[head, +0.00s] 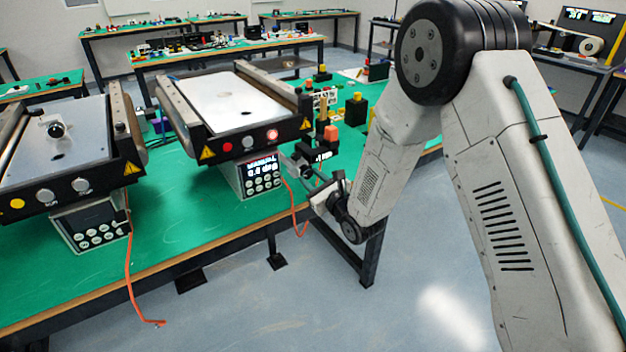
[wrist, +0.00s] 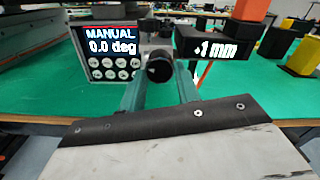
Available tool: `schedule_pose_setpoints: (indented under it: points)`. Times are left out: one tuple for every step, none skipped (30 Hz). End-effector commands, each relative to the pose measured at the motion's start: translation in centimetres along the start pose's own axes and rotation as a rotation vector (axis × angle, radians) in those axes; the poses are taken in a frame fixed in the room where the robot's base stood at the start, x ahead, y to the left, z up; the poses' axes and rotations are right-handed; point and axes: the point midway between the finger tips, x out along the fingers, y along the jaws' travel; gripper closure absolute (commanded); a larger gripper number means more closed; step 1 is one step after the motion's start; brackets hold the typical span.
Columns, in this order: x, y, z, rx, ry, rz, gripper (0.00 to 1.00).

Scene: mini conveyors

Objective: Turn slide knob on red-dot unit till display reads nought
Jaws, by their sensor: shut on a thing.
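The red-dot unit (head: 227,147) is the middle mini conveyor, with a red dot on its dark front panel. A dark round slide knob (wrist: 159,67) sits beside its control box. My gripper (wrist: 160,80) has its two green fingers on either side of the knob, shut on it. The small black slide display (wrist: 222,49) right of the knob reads about 1 mm or .1 mm; its sign and point are blurred. In the head view my gripper (head: 308,178) is at the right end of this unit, and the knob is hard to make out there.
The unit's keypad box (wrist: 106,54) reads "MANUAL 0.0 deg" just left of the fingers. A yellow-dot conveyor (head: 18,203) stands at left. Orange and yellow blocks (wrist: 303,56) stand behind at right. An orange cable (head: 294,212) hangs over the table's front edge.

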Motion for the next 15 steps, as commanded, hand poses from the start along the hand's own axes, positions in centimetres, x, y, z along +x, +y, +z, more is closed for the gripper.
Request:
schedule_pose_setpoints:
  points:
    - [-0.18, 0.04, -0.19, 0.001, 0.005, 0.001, 0.91]
    - [-0.18, 0.04, -0.19, 0.001, 0.005, 0.001, 0.91]
    - [-0.18, 0.04, -0.19, 0.001, 0.005, 0.001, 0.91]
    - [-0.18, 0.04, -0.19, 0.001, 0.005, 0.001, 0.62]
    - [-0.18, 0.05, -0.19, 0.001, 0.005, 0.001, 0.54]
    - [-0.16, 0.05, -0.17, 0.000, 0.004, 0.001, 0.46]
    - [-0.14, 0.05, -0.15, 0.000, 0.004, 0.001, 0.46]
    - [-0.12, 0.06, -0.13, 0.000, 0.003, 0.001, 0.46]
    - [-0.10, 0.06, -0.10, 0.000, 0.003, 0.001, 0.46]
    - [-0.09, 0.07, -0.09, 0.000, 0.002, 0.001, 0.46]
    - [-0.07, 0.07, -0.08, 0.000, 0.002, 0.001, 0.46]
    - [-0.06, 0.06, -0.06, -0.001, 0.002, 0.001, 0.46]
    - [-0.06, 0.06, -0.06, -0.001, 0.002, 0.001, 0.46]
    - [-0.09, 0.05, -0.05, -0.001, 0.002, 0.001, 0.46]
    - [-0.22, 0.04, -0.06, -0.001, 0.002, 0.001, 0.46]
